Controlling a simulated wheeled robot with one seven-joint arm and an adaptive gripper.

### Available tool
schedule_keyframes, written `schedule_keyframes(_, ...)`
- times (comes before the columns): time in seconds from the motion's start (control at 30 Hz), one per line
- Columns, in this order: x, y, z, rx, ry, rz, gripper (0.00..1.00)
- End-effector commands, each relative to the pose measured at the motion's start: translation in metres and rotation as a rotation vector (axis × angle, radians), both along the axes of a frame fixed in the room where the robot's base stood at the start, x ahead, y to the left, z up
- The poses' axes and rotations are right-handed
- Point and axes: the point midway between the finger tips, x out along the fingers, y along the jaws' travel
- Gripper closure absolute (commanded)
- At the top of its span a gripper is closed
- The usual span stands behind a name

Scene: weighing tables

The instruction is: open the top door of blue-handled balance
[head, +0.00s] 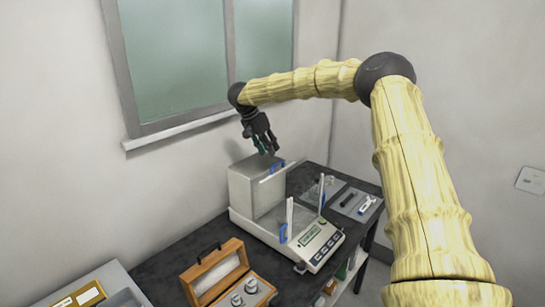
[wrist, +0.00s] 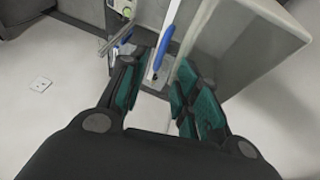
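The blue-handled balance (head: 240,218) stands on the dark table in the head view, a pale box-shaped chamber behind a low pan area and a front keypad. A blue handle (head: 277,167) sits at the top of the chamber beside a pale rail; it appears to be the top door's handle. A long blue handle (wrist: 164,42) shows in the wrist view, ahead of the fingers and apart from them. My gripper (head: 268,150) hangs over the chamber's top, close to the top handle. Its green-padded fingers (wrist: 160,88) are spread with nothing between them. How far the top door is open is unclear.
Lower blue handles (head: 283,233) sit by upright white strips at the balance's sides. An open wooden weight case (head: 197,284) stands in front. A grey tray (head: 352,203) with small tools lies to the right. The wall and window (head: 175,55) are close behind.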

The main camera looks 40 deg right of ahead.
Motion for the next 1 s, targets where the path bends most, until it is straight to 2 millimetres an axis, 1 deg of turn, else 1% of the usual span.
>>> schedule_keyframes(0.03,0.001,0.004,0.010,0.000,-0.002,0.000,0.68)
schedule_keyframes(0.2,0.004,0.014,0.032,-0.002,0.000,0.000,0.68)
schedule_keyframes(0.4,0.005,0.021,0.047,-0.001,-0.001,-0.001,0.68)
schedule_keyframes(0.53,0.005,0.022,0.050,-0.001,0.000,-0.001,0.68)
schedule_keyframes(1.0,0.005,0.022,0.050,0.000,0.000,-0.001,0.68)
